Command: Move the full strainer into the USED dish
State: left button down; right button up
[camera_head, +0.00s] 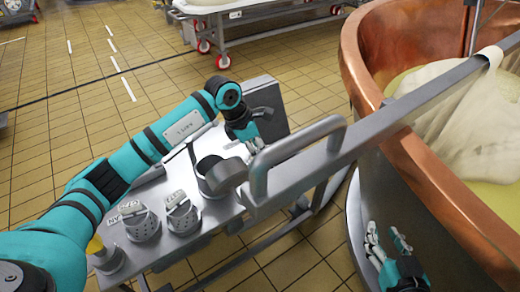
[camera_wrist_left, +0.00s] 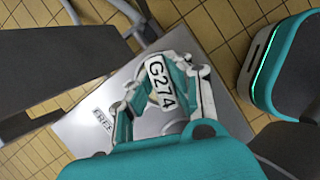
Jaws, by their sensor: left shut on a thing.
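My left gripper (camera_head: 250,146) is over the far part of the steel table, beyond the cups. In the left wrist view its fingers (camera_wrist_left: 165,88) are shut on a small white thing marked G274 (camera_wrist_left: 160,82); its body is mostly hidden. I cannot read the word USED on any dish. My right gripper (camera_head: 386,243) is open and empty beside the copper vat.
The copper vat (camera_head: 425,180) with pale curd is on the right. A steel rail with a handle (camera_head: 265,180) crosses in front of the table. A FREE label (camera_wrist_left: 103,120) lies on the table in the left wrist view. A yellow-topped container (camera_head: 97,248) stands at the near left.

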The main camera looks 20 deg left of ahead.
dwell(0.3)
pick_arm(q)
jog(key=c, duration=1.2)
grip_release()
jog(key=shift+f, duration=0.1)
